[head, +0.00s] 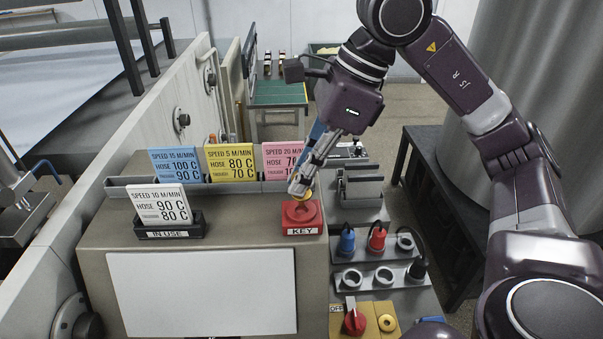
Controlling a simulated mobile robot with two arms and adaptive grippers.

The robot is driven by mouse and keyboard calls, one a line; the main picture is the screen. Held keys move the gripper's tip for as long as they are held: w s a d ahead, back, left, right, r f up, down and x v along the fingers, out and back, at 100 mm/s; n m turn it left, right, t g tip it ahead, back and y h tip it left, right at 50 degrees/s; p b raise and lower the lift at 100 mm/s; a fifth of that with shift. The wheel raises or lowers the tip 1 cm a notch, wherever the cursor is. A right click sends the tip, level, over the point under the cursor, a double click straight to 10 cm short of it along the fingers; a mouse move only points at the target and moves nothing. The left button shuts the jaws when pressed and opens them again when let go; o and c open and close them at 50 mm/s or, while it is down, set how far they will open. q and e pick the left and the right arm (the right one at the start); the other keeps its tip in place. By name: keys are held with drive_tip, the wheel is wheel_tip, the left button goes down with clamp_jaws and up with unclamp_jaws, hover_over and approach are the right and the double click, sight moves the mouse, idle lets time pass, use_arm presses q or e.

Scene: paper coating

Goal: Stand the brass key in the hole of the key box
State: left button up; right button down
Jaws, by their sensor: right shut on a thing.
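The red key box (312,217), with a KEY label on its front, sits at the right front of the grey cabinet top. My right gripper (299,190) reaches down from above, directly over the box, and is shut on the brass key (301,204). Only a small yellowish part of the key shows between the fingertips and the box top. The fingers hide the rest, and I cannot tell whether its lower end is inside the hole or just above it. My left gripper is out of view.
A white card stands in the IN USE holder (168,231) at left. Blue, yellow and pink cards stand in a rack (130,187) behind. Hose connectors sit in grey racks (375,255) at right, above a red knob (355,322). A blank white panel (203,292) lies in front.

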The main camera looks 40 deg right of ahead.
drive_tip(key=shift+f+b, duration=1.3)
drive_tip(key=shift+f, duration=0.25)
drive_tip(key=c, duration=2)
unclamp_jaws()
drive_tip(key=shift+o, duration=0.2)
drive_tip(key=v, duration=1.2)
drive_tip(key=shift+a, duration=0.1)
